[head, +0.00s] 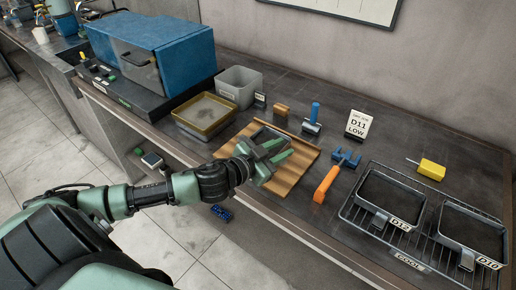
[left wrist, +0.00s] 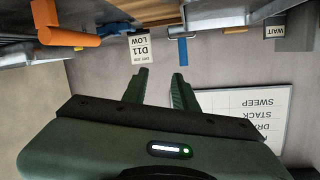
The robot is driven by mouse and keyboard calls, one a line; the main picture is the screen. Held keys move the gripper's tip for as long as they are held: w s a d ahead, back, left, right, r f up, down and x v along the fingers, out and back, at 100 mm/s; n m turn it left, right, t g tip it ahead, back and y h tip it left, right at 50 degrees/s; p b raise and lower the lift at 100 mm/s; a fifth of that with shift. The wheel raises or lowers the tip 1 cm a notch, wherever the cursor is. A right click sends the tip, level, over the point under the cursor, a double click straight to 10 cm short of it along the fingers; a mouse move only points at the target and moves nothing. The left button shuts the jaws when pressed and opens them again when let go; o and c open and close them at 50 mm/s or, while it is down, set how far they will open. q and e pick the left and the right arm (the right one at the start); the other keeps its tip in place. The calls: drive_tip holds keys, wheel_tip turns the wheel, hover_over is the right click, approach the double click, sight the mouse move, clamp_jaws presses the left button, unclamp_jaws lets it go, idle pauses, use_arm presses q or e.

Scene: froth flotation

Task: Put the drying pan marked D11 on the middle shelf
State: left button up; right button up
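In the left wrist view the gripper (left wrist: 160,80) is open, with nothing between the fingers. A white card (head: 358,125) reading "D11 LOW" stands behind the board; it also shows upside down in the left wrist view (left wrist: 140,48). I cannot make out a middle shelf. My right gripper is not in view.
An orange-handled tool (head: 326,184) lies beside the board. A yellow-rimmed tray (head: 205,117), a grey bin (head: 240,85) and a blue box-shaped unit (head: 150,45) stand to the left.

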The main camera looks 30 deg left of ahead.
sight(270, 156)
use_arm(q)
drive_tip(key=a+f+n, duration=0.1)
drive_tip(key=s+a+f+n+y, duration=0.1)
drive_tip(key=n, duration=0.1)
drive_tip(key=s+a+f+n+g+y, duration=0.1)
drive_tip(key=f, duration=0.1)
drive_tip(key=shift+s+a+n, duration=0.1)
drive_tip(key=shift+n, duration=0.2)
drive_tip(key=shift+w+a+f+n+g+y+p, duration=0.25)
drive_tip(key=shift+w+f+n+g+y+p, duration=0.1)
drive_tip(key=shift+w+f, duration=0.5)
drive_tip(key=shift+w, duration=0.35)
drive_tip(key=shift+w+d+p, duration=0.1)
drive_tip(key=shift+w+p, duration=0.25)
drive_tip(key=x, duration=0.1)
drive_tip(key=p+x, duration=0.1)
drive_tip(key=x, duration=0.1)
drive_tip(key=shift+w+d, duration=0.15)
drive_tip(key=shift+d, duration=0.1)
drive_tip(key=shift+w+f, duration=0.3)
drive_tip(key=shift+w, duration=0.2)
drive_tip(key=shift+s, duration=0.1)
clamp_jaws()
